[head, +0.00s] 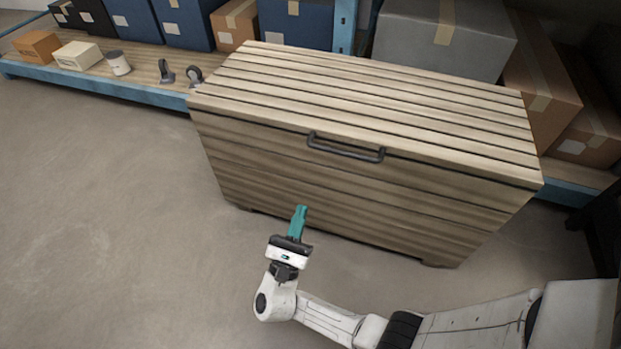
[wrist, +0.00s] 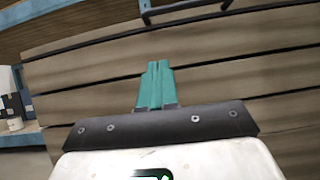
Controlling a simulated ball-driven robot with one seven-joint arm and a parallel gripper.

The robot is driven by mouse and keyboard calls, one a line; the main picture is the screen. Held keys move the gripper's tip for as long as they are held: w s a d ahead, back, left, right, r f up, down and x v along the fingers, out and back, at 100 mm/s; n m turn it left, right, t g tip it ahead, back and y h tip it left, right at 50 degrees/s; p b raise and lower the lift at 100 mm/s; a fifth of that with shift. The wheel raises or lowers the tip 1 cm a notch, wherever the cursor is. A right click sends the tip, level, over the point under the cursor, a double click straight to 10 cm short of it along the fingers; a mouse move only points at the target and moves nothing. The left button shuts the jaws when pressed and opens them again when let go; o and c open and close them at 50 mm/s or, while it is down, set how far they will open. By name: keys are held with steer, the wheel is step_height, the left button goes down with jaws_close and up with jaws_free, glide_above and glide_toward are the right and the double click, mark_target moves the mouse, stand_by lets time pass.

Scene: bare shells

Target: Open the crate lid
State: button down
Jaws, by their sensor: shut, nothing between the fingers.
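The wooden crate (head: 340,190) stands on the floor with its slatted lid (head: 370,95) lying closed on top. A dark bar handle (head: 345,148) is fixed at the front edge of the lid, near its middle. The handle also shows in part at the top of the wrist view (wrist: 185,10). My gripper (head: 301,208) has teal fingers, shut and empty. It is in front of the crate, below and a little left of the handle, apart from it. In the wrist view the shut fingers (wrist: 157,68) point toward the crate's front planks.
A blue-edged low shelf (head: 110,92) runs behind the crate, with small boxes and a white can (head: 118,63) at the left. A grey box (head: 445,38) and brown cartons (head: 540,75) stand behind at the right. The floor (head: 100,220) at the left is clear.

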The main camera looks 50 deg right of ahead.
steer(key=a+r+x, duration=0.1)
steer(key=r+x, duration=0.1)
steer(key=x, duration=1)
steer(key=shift+a+r+n+t+b, duration=0.25)
steer(key=shift+n+t+b, duration=0.05)
steer(key=shift+t+b, duration=0.15)
steer(key=shift+w+r, duration=0.1)
